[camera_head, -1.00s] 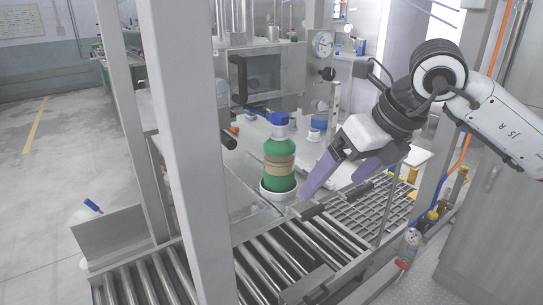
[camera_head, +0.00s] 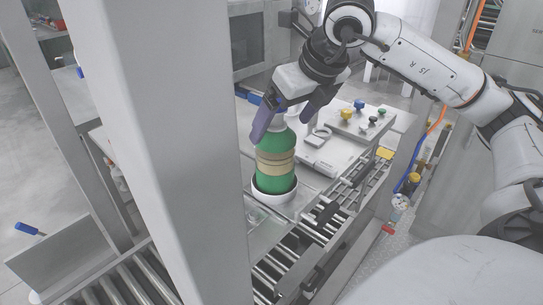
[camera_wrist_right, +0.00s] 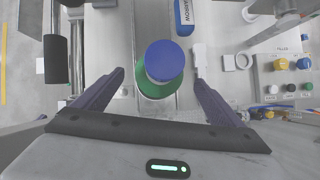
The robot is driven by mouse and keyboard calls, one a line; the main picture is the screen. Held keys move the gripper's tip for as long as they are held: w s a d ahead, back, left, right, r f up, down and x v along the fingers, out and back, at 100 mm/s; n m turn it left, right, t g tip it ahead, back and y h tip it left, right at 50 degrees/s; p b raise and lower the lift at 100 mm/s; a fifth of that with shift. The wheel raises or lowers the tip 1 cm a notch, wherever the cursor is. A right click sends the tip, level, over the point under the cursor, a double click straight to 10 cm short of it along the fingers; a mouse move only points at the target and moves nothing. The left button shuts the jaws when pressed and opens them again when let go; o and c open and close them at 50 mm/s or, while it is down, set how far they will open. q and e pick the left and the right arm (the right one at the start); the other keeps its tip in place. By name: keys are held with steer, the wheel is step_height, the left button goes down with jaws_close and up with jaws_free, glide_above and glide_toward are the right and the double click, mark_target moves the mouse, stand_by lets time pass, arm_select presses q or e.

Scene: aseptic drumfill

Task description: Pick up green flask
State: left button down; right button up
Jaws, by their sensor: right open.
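The green flask (camera_head: 275,160) stands upright in a white round holder (camera_head: 273,197) on the metal work surface, with a tan label band around it. In the right wrist view its blue cap (camera_wrist_right: 164,61) shows from above, with the green body (camera_wrist_right: 158,89) below it. My right gripper (camera_head: 287,122) is open at the top of the flask, and its purple fingers hide the cap in the head view. In the wrist view the fingers are spread to the left and right of the flask with gaps on both sides. My left gripper is not in view.
A large grey post (camera_head: 165,130) stands left of the flask. Roller conveyors (camera_head: 310,235) run in front. A panel with coloured knobs (camera_head: 358,118) is at the back right. A blue labelled object (camera_wrist_right: 184,17) lies behind the flask.

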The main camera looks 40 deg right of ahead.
mark_target(275, 137)
steer(key=shift+x, duration=3.15)
steer(key=shift+s+f, duration=0.1)
steer(key=shift+s, duration=0.05)
steer(key=c, duration=2)
steer(key=shift+c, duration=0.7)
steer(key=shift+r, duration=0.2)
